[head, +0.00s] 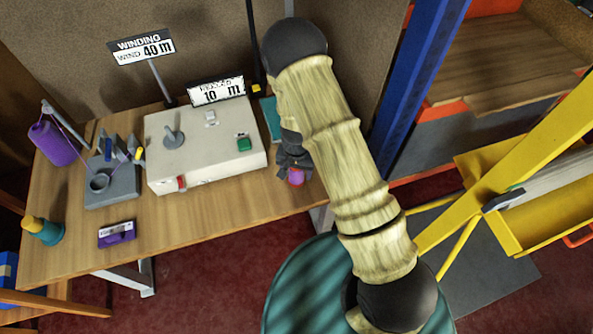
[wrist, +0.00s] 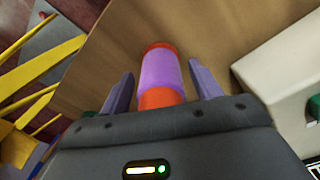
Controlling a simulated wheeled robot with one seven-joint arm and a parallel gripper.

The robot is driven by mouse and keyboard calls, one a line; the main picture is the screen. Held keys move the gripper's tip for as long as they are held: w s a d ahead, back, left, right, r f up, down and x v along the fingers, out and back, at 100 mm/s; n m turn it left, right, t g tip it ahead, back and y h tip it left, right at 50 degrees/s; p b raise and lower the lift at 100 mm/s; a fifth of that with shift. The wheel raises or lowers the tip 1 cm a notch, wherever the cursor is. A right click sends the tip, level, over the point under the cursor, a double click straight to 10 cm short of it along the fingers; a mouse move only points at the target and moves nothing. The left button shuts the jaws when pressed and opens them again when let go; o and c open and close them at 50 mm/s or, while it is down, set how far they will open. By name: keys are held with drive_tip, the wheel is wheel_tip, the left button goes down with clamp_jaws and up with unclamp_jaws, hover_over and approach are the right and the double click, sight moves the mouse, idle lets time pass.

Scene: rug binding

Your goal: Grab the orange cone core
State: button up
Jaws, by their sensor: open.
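The orange cone core (wrist: 158,98) shows in the wrist view as an upright-looking cylinder, orange at both ends with a purple band around its middle. It lies between the two fingers of my gripper (wrist: 160,72), with a visible gap to the finger on each side. The fingers are apart and not closed on it. In the head view my gripper (head: 292,160) is at the right end of the wooden table, beside the control box. Only a small pinkish-purple and orange part of the core (head: 296,177) shows there, the rest hidden by my gripper.
The cream control box (head: 205,160) stands left of my gripper. A teal flat item (head: 270,118) lies behind it.

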drive_tip(key=shift+c, duration=0.2)
idle(0.3)
drive_tip(key=c, duration=1)
drive_tip(key=shift+c, duration=0.2)
wheel_tip(320, 180, up, 10)
drive_tip(key=shift+b, duration=0.45)
